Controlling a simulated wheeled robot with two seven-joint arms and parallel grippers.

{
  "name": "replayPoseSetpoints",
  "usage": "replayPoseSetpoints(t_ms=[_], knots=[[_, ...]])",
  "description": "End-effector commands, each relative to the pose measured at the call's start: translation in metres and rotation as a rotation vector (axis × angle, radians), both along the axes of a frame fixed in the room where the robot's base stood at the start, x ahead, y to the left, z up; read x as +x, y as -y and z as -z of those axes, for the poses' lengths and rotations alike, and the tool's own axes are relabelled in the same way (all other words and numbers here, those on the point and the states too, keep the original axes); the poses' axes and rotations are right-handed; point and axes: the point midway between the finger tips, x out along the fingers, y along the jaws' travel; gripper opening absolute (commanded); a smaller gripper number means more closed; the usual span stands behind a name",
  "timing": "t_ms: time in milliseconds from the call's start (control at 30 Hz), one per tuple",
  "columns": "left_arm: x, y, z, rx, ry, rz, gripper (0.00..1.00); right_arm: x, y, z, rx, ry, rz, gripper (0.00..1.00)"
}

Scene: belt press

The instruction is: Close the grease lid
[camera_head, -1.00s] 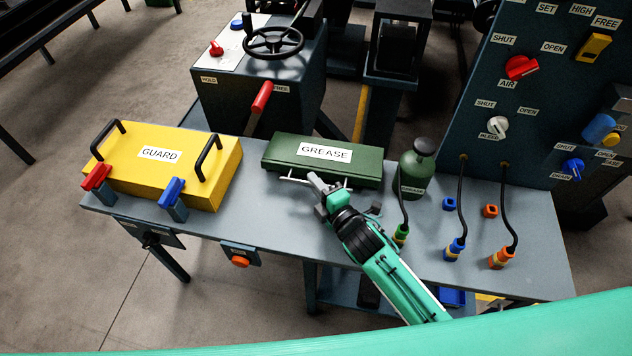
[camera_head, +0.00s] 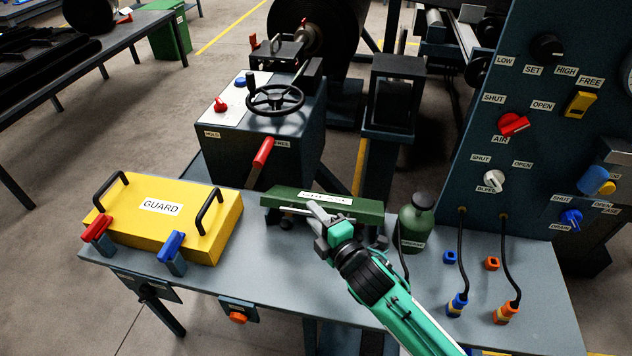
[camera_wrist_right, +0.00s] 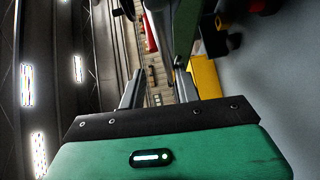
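The green grease lid (camera_head: 345,205) is at the back middle of the bench. Its front edge is raised, so its GREASE label looks strongly foreshortened, and a dark gap with small fittings shows beneath. My right gripper (camera_head: 318,212) is at the lid's front edge, partly covering it. In the right wrist view the two fingers (camera_wrist_right: 157,88) stand apart, and the lid's green edge (camera_wrist_right: 186,28) shows by the right-hand finger. I cannot tell whether they touch. The lid's handle is not clearly seen. My left gripper is not in view.
A yellow GUARD cover (camera_head: 190,222) with black handles is at the left of the bench. A green grease bottle (camera_head: 416,222) stands close to the lid's right. Cables with blue and orange plugs and a control panel (camera_head: 530,130) are farther right. The bench front-left of the gripper is clear.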

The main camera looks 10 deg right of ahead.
Motion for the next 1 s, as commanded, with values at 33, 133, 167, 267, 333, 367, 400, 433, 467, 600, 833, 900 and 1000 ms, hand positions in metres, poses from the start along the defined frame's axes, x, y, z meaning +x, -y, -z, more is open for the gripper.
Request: replayPoseSetpoints(t_ms=[33, 133, 167, 267, 333, 367, 400, 433, 467, 600, 833, 900, 1000], knots=[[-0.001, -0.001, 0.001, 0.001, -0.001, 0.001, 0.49, 0.0, 0.0, -0.016, 0.0, 0.007, -0.002, 0.32], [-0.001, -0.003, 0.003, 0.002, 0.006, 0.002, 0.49, 0.0, -0.001, -0.042, 0.001, 0.006, -0.003, 0.32], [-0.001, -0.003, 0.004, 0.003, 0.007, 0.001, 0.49, 0.0, 0.0, -0.049, 0.002, 0.007, -0.003, 0.32], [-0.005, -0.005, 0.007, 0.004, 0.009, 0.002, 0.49, 0.0, 0.0, -0.072, 0.002, 0.006, -0.003, 0.32], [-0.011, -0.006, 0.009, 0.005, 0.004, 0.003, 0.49, 0.0, 0.0, -0.085, 0.001, 0.005, -0.002, 0.32], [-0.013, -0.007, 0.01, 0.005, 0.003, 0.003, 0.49, 0.0, 0.0, -0.091, 0.001, 0.005, -0.002, 0.32], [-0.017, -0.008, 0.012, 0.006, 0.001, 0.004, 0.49, 0.0, 0.0, -0.097, 0.001, 0.004, -0.002, 0.32], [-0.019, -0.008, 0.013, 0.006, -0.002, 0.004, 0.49, 0.0, 0.0, -0.101, 0.002, 0.004, -0.002, 0.32], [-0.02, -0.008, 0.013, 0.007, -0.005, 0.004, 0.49, 0.0, 0.0, -0.104, 0.002, 0.004, -0.002, 0.32], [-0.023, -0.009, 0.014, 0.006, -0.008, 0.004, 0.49, 0.0, 0.0, -0.115, 0.002, 0.001, -0.001, 0.32], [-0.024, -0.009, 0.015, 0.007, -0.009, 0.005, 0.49, 0.0, 0.0, -0.117, 0.002, -0.001, -0.001, 0.32], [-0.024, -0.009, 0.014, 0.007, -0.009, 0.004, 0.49, 0.0, 0.0, -0.117, 0.002, -0.001, -0.001, 0.32], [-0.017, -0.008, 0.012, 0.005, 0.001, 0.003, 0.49, 0.0, 0.0, -0.117, 0.003, -0.006, -0.002, 0.17]])
